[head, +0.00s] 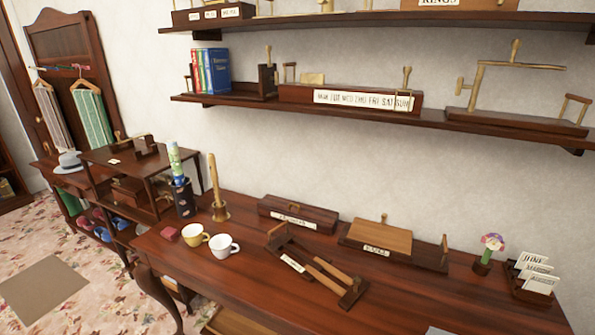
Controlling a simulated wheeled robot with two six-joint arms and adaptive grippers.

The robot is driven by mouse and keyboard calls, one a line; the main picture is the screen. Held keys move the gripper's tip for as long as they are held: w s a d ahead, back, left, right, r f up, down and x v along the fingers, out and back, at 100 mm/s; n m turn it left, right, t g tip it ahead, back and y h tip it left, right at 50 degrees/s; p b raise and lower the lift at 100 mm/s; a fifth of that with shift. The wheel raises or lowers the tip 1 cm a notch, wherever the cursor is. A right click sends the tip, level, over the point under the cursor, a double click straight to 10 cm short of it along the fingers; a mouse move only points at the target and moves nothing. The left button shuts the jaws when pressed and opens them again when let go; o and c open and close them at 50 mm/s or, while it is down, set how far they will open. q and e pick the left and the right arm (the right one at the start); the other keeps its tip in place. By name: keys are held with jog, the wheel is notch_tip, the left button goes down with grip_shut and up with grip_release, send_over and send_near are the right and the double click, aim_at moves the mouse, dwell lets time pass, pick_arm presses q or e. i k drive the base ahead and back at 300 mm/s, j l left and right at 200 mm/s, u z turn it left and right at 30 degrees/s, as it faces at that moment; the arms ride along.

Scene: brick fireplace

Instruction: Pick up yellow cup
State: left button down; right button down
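The yellow cup (195,240) stands upright on the dark wooden table (232,287), near its left end. A white cup (224,246) stands close beside it on the right, its handle toward the right. Neither of my grippers shows in the head view.
A wooden rack (318,268) and a long box (298,213) are to the right. Shelves (380,112) hang above the table.

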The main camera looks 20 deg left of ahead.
aim_at(192, 234)
jog(key=u, duration=1.55)
